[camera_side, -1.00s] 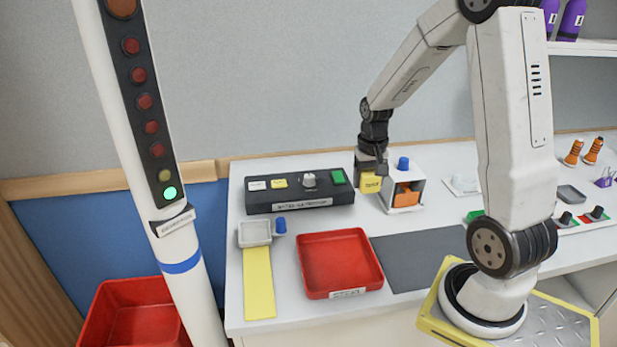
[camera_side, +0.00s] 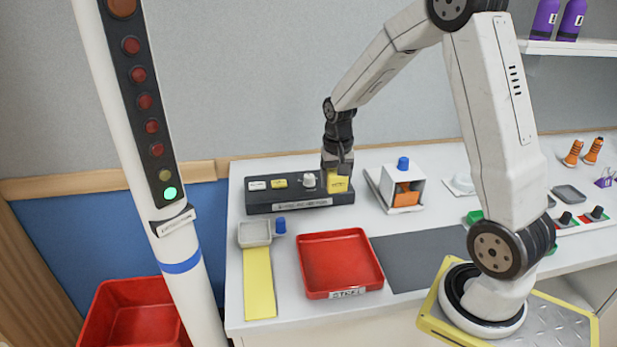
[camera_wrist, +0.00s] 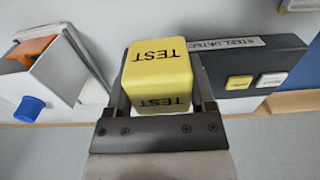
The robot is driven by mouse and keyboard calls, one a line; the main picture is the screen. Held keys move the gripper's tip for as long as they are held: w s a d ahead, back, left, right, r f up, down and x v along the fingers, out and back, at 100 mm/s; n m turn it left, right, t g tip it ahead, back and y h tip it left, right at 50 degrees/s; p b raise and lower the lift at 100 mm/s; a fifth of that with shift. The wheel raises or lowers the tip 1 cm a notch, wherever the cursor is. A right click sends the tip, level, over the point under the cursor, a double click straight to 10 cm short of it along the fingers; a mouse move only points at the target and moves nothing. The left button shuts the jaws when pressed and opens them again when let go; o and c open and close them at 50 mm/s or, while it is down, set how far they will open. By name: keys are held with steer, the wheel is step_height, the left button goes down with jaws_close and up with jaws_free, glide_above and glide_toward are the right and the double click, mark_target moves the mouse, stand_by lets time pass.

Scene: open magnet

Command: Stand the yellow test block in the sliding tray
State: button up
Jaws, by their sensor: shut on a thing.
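The yellow test block (camera_side: 338,184), marked TEST, is held in my gripper (camera_side: 338,170) at the right end of the black detector box. In the wrist view the block (camera_wrist: 158,62) sits between the two fingers of my gripper (camera_wrist: 163,92), which are shut on it. I cannot tell whether the block touches the box. The sliding tray (camera_side: 254,239) is a small empty grey tray with a blue knob (camera_side: 280,225) on its right. It sits at the far end of a yellow strip (camera_side: 259,285), left of and nearer than my gripper.
The black detector box (camera_side: 285,206) has white and yellow buttons and a pale knob; the block hides its right end. An empty red tray (camera_side: 340,265) labelled STEEL lies in front. A white housing (camera_side: 404,180) with an orange flap stands right. A grey mat (camera_side: 420,260) is bare.

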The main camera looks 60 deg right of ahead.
steer(key=w+a, duration=0.7)
steer(key=a, duration=0.1)
glide_above(255, 234)
steer(key=shift+a+f, duration=0.1)
steer(key=shift+f, duration=0.4)
steer(key=shift+f, duration=0.25)
steer(key=shift+f, duration=3.15)
steer(key=shift+f, duration=0.15)
steer(key=o, duration=1.3)
